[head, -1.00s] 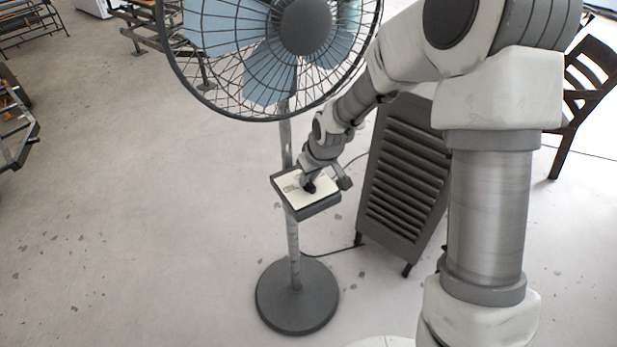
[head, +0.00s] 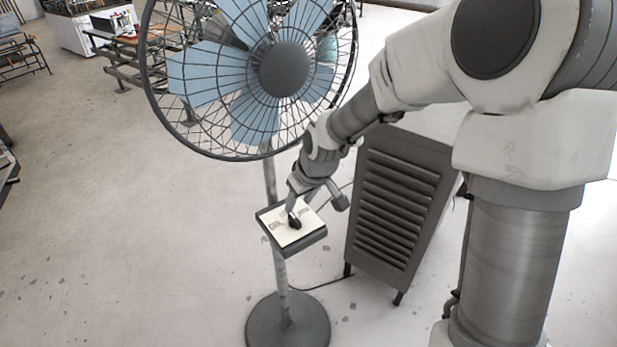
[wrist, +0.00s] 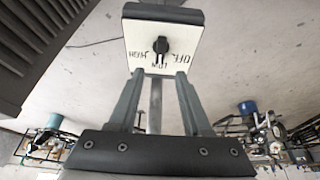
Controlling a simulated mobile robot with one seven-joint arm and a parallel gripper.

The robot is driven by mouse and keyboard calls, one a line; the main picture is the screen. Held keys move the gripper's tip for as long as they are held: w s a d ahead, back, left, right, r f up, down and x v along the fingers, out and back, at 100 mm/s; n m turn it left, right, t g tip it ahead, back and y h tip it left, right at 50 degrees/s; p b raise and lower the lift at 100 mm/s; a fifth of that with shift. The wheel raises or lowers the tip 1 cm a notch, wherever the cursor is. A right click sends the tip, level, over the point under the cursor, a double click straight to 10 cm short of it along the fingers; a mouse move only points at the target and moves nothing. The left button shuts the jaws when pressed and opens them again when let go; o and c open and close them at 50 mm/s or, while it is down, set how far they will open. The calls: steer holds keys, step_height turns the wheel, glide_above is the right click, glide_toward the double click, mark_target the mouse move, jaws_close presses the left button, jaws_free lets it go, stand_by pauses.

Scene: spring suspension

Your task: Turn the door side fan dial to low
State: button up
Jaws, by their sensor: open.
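The fan (head: 284,69) stands on a pole with a control box (head: 312,239) on it. The box has a pale face with a black dial knob (head: 294,221). In the wrist view the face (wrist: 140,30) has OFF, LOW and HIGH marks around the knob (wrist: 161,46); I cannot tell for sure which mark it points to. My gripper (head: 292,206) is close over the face in the head view. In the wrist view my gripper (wrist: 160,76) is open and empty, its fingertips at the lower edge of the face, with the knob beyond the gap between them.
A grey louvred cabinet (head: 395,205) stands right of the fan, close to my arm. The fan's round base (head: 288,325) is on the floor. Benches (head: 140,60) stand at the back left.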

steer(key=p+v, duration=0.1)
steer(key=v, duration=0.9)
